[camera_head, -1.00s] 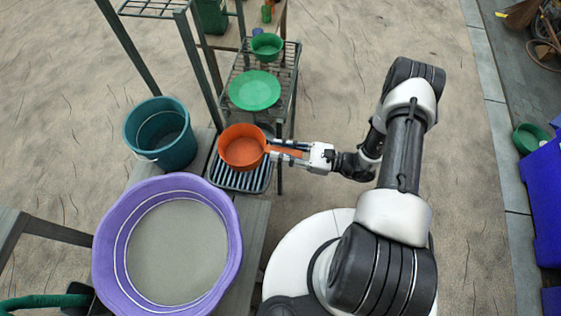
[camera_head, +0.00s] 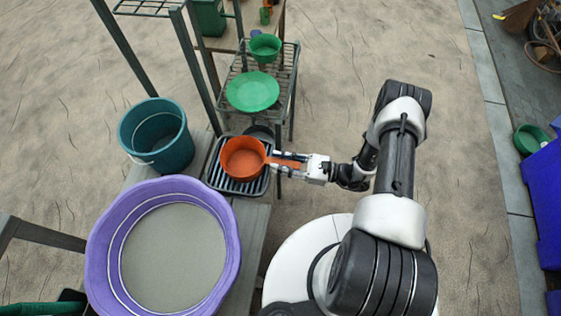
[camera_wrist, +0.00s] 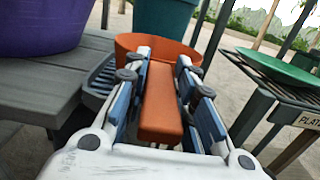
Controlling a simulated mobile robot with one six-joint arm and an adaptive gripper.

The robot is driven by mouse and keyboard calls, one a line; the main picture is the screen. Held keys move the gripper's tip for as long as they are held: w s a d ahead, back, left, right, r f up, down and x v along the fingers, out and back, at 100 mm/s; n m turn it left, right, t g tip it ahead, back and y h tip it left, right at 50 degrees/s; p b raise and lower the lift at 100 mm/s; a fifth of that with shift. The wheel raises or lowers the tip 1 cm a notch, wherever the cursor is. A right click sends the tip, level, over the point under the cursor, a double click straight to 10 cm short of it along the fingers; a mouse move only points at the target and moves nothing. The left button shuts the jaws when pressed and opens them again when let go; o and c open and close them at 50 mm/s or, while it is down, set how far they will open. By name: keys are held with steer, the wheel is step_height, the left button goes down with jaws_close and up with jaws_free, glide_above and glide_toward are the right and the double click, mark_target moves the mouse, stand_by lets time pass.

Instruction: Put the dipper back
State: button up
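The dipper is an orange round pan (camera_head: 242,157) with a straight, flat orange handle (camera_wrist: 161,105). In the head view its bowl is upright over the black slatted tray (camera_head: 222,185), its mouth open upward. It looks to rest on the tray or hang just above it; I cannot tell which. My gripper (camera_head: 280,163) reaches in from the right, its fingers on either side of the handle. In the wrist view the blue-padded fingers of my gripper (camera_wrist: 164,62) close on the handle near the bowl. The bowl's underside is hidden.
A purple tub (camera_head: 233,235) of grey material stands in front, a teal bucket (camera_head: 155,136) to the left. A green plate (camera_head: 252,92) and green bowl (camera_head: 264,46) sit on the wire rack behind. A dark rack post (camera_head: 200,75) rises near the tray.

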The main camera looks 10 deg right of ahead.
steer(key=o, duration=0.4)
steer(key=shift+r, duration=0.15)
steer(key=shift+d+r, duration=0.1)
steer(key=shift+d, duration=0.05)
steer(key=r+p+v, duration=0.1)
steer(key=v, duration=1)
step_height(320, 180, up, 23)
steer(key=a+n+g+h, duration=0.2)
steer(key=n+g+h, duration=0.65)
steer(key=n, duration=0.45)
steer(key=s+a+r+n+t+h, duration=0.1)
steer(key=s+r+n+t+h, duration=0.6)
steer(key=s+r, duration=0.5)
steer(key=shift+s+a+r+n+h, duration=0.3)
steer(key=shift+r+n+h, duration=0.7)
steer(key=shift+r, duration=1)
